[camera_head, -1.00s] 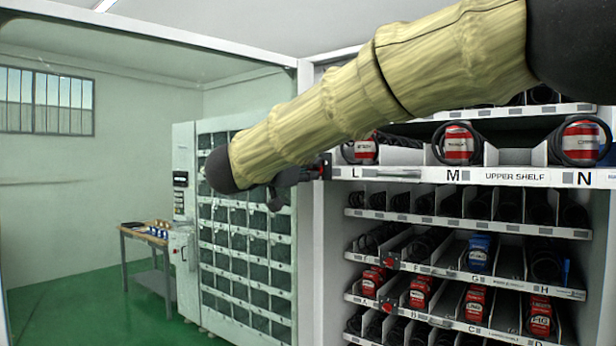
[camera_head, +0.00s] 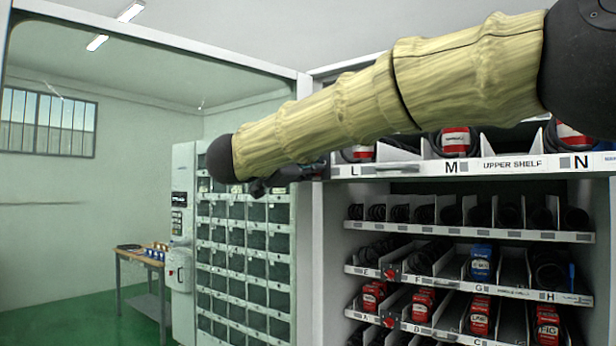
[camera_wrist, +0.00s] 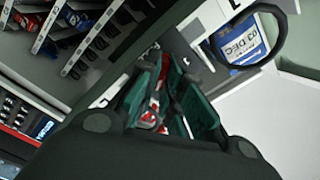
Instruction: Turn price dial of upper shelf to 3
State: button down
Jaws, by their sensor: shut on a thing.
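The dial's numbers cannot be read. In the head view my gripper (camera_head: 285,178) is small and dark beside the cabinet's left post, and my arm hides the dial there.
A locker cabinet (camera_head: 235,240) and a table (camera_head: 140,257) stand at the left. A blue-white pack (camera_wrist: 240,43) sits close to my gripper.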

jog(key=shift+m, duration=0.3)
jog(key=c, duration=1.6)
grip_release()
jog(key=shift+o, duration=0.2)
jog(key=v, duration=1.2)
jog(key=shift+d+f, duration=0.1)
